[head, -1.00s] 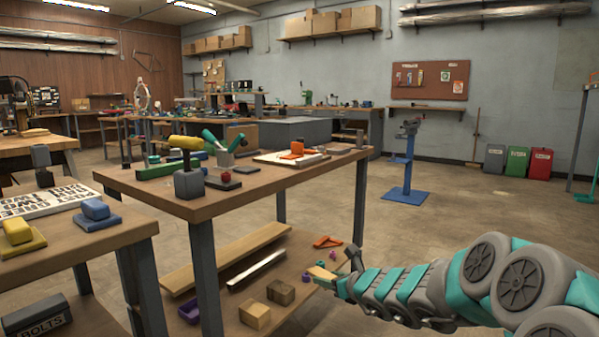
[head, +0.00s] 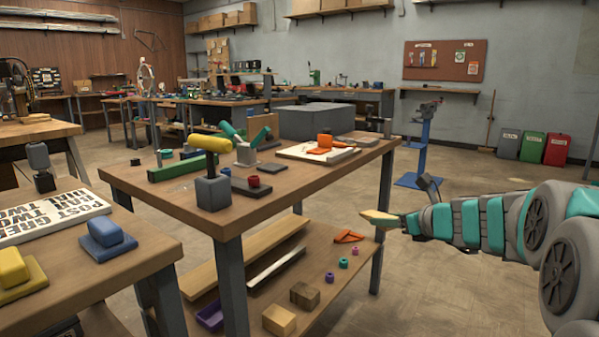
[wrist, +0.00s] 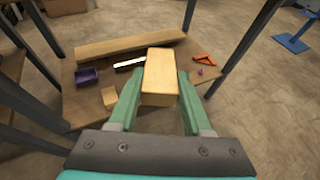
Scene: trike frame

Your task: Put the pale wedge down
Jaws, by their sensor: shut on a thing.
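The pale wedge (head: 380,217) is a light yellow wooden piece held at the tip of my gripper (head: 398,221), in front of the bench's right leg in the head view. In the wrist view the pale wedge (wrist: 160,75) sits between the two green fingers of my gripper (wrist: 159,100), which is shut on it. The lower shelf (wrist: 135,120) of the bench shows beyond and below the wedge. Whether the wedge is over the shelf or just outside its edge is hard to tell.
The lower shelf holds a long plank (head: 245,258), a metal strip (head: 275,267), a purple tray (head: 210,316), a pale block (head: 279,320), a brown block (head: 304,295), an orange piece (head: 348,236) and small purple and teal rings. Bench legs (head: 384,225) bound it.

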